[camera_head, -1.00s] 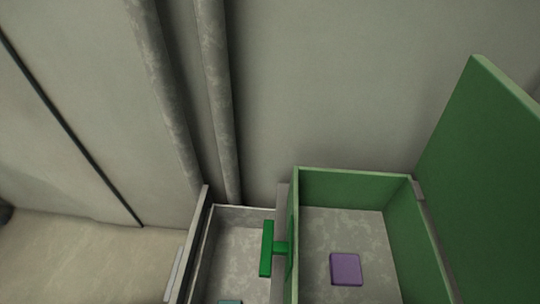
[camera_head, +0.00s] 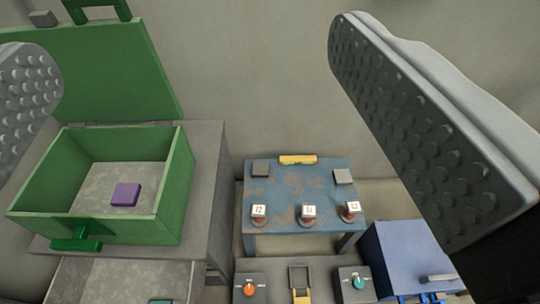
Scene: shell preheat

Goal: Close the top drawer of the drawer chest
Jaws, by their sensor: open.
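The grey drawer chest (camera_head: 218,165) stands at the left. Its top drawer (camera_head: 110,275) is pulled out at the lower left, and I look down into its grey floor. Its front panel and handle are outside the picture. A teal thing (camera_head: 160,301) lies in it, cut off by the lower edge. My gripper (camera_head: 198,75) is open and empty. One finger shows at the left edge and the other at the right, both nearer to the camera than the chest and not visibly touching anything.
A green box (camera_head: 165,215) with its lid (camera_head: 125,75) raised stands on the chest and holds a purple block (camera_head: 126,194). To the right are a blue table (camera_head: 300,190) with several white-topped knobs, a panel with dials (camera_head: 325,285), and a blue box (camera_head: 405,255).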

